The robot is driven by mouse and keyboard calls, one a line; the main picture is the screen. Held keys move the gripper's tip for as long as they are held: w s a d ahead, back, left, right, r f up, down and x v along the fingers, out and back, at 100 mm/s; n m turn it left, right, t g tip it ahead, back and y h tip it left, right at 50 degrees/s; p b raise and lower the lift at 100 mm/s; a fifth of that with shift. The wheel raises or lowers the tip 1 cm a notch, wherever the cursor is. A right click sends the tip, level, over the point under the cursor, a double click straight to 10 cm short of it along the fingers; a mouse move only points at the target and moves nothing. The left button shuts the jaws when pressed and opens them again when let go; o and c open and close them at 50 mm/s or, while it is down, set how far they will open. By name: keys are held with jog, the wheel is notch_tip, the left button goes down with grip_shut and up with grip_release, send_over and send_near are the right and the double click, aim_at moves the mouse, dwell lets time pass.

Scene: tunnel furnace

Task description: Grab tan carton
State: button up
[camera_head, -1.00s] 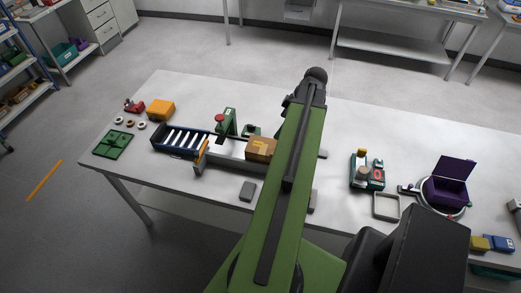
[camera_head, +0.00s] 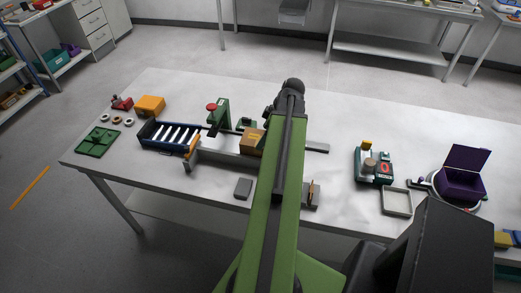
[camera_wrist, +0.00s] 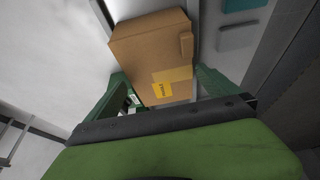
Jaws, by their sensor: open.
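The tan carton (camera_head: 251,141) sits on the grey rail of the bench fixture, and my arm covers its right side in the head view. In the wrist view the carton (camera_wrist: 150,50) is large and close, with a yellow label on its near part. My gripper (camera_wrist: 163,90) is open, with one green finger to the left and one to the right of the carton's near end. I cannot tell whether either finger touches it. In the head view the fingers are hidden behind my arm.
A blue tray with white rollers (camera_head: 175,136) and a green press with a red knob (camera_head: 220,114) stand left of the carton. A small orange-brown upright piece (camera_head: 193,146) is on the rail. A teal device (camera_head: 374,167) and purple open box (camera_head: 463,178) stand at right.

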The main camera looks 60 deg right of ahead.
jog(key=b+x, duration=0.2)
jog(key=x, duration=0.2)
jog(key=shift+f+b, duration=0.1)
jog(key=shift+b, duration=0.25)
jog(key=shift+s, duration=0.1)
jog(key=c, duration=1.1)
jog(key=shift+r, duration=0.25)
